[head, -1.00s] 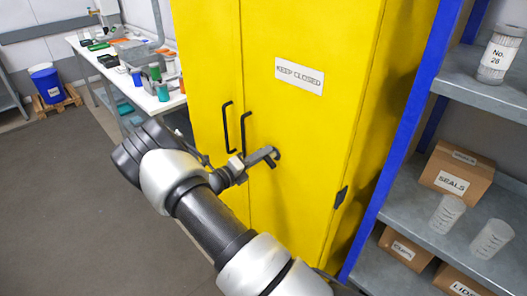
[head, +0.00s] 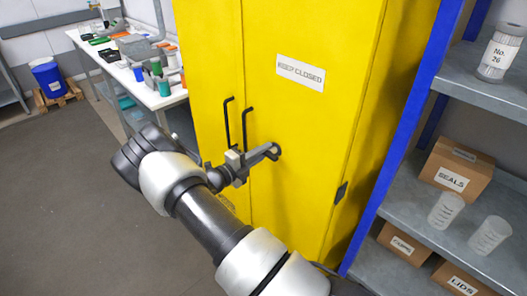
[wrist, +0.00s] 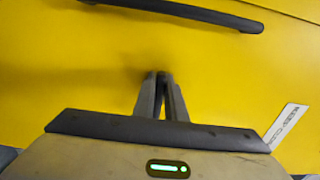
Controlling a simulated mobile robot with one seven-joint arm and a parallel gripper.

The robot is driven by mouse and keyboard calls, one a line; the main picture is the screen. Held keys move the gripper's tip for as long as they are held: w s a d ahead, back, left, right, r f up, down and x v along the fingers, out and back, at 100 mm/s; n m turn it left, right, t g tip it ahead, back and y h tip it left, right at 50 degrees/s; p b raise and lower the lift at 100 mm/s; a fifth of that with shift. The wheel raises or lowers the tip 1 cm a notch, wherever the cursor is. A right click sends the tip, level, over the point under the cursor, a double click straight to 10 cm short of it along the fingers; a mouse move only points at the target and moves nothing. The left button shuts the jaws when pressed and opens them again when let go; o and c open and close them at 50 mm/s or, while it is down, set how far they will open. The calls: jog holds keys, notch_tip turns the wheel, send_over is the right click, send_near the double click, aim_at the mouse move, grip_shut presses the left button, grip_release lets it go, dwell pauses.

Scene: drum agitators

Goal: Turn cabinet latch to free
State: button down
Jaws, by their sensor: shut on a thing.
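The yellow cabinet (head: 300,125) stands in front of me with its doors closed. Two black bar handles stand side by side, the left one (head: 228,125) and the right one (head: 245,130). The small dark latch (head: 277,149) sits on the door right of the handles, mostly hidden by my fingertips. My gripper (head: 270,153) reaches it from the left and is shut on it. In the wrist view my two fingers (wrist: 161,78) are close together with a dark sliver between them, against the yellow door. The latch's exact angle is hard to tell.
Blue-framed shelving (head: 405,140) with boxes and clear beakers stands close on the right. A white "KEEP CLOSED" label (head: 300,73) is on the door. A cluttered bench (head: 125,75) stands behind at the left. The grey floor (head: 60,200) at the left is clear.

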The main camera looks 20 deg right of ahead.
jog(key=c, duration=1.8)
grip_release()
jog(key=b+v, duration=0.2)
jog(key=v, duration=1.5)
jog(key=shift+a, duration=0.2)
